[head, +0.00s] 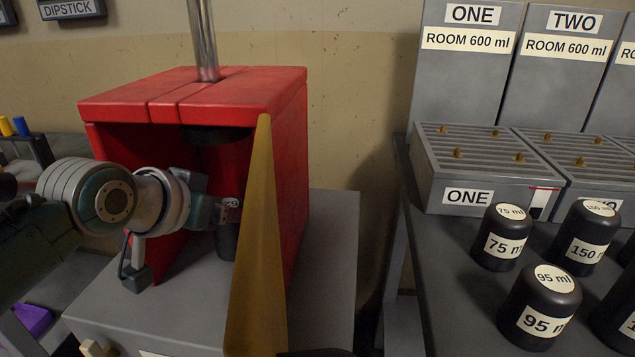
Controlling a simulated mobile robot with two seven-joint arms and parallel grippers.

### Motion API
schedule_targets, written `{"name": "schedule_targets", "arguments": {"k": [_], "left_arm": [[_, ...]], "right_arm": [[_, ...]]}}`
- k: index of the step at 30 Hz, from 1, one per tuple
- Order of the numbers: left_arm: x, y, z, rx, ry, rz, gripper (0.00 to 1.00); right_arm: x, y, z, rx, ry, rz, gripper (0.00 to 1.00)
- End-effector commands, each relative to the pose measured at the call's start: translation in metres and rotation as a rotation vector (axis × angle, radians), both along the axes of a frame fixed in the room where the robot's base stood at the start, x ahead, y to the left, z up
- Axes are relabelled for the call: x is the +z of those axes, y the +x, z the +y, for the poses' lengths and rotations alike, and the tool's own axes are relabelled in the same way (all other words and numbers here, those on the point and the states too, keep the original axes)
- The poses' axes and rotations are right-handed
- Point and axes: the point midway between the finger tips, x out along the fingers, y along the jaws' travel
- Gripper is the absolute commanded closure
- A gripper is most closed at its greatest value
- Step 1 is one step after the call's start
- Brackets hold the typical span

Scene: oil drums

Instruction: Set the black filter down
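A dark upright cylinder (226,242), which looks like the black filter, is inside the open-fronted red press box (250,93). A tall yellow panel (258,260) hides its right side. My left arm reaches in from the left, and my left gripper (229,205) is at the cylinder's upper part. The fingertips are small and partly hidden, so I cannot tell whether they are shut on it. I cannot make out whether the cylinder's base touches the surface below. My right gripper is not in view.
The red box stands on a grey stand (325,240), with a metal rod (204,40) above. To the right, a dark bench holds black weights (540,305) marked in ml and a slatted grey tray (490,165) labelled ONE. A gap separates stand and bench.

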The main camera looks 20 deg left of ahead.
Motion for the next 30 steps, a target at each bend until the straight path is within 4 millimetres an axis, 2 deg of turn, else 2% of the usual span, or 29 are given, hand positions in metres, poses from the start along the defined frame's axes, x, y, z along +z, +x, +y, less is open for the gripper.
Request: {"name": "schedule_targets", "arguments": {"k": [11, 12, 19, 26, 30], "left_arm": [[-0.0051, 0.0003, 0.0, 0.0, 0.0, -0.003, 1.0], [-0.0051, -0.0001, -0.0001, 0.0, 0.0, -0.001, 0.27], [-0.0047, -0.0001, 0.0, 0.0, 0.0, -0.001, 0.01], [-0.0043, -0.0001, 0.0, 0.0, 0.0, -0.002, 0.0], [0.0024, -0.0037, -0.0002, -0.001, 0.001, -0.003, 0.0]], "right_arm": [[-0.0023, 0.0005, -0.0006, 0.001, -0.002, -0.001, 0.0], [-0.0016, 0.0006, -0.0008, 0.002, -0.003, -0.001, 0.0], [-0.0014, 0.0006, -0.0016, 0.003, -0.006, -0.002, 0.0], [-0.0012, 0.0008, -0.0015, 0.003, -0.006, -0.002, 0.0], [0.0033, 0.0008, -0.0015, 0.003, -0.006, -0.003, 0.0]]}}
